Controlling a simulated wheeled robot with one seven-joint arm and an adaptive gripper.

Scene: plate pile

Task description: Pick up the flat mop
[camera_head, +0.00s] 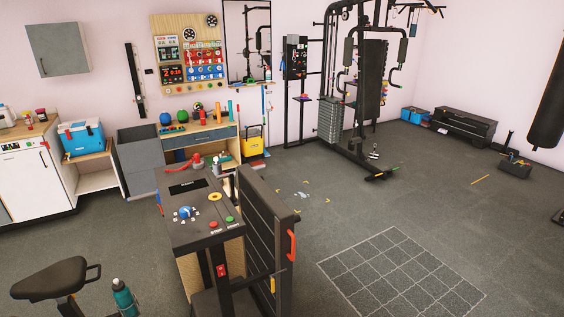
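A thin, light-coloured upright pole (264,112) stands against the far wall, below the mirror's right side and just right of a yellow bucket. It looks like the handle of the flat mop. Its lower end is close to the floor beside the bucket, but it is too small to make out a mop head clearly. My gripper is not in view.
The yellow bucket (252,142) stands right of a wooden workbench (172,141). A treadmill-like machine (207,220) fills the near middle, with an exercise seat (48,278) at lower left. A black gym rack (333,119) stands right of the pole. Floor at centre right is largely clear.

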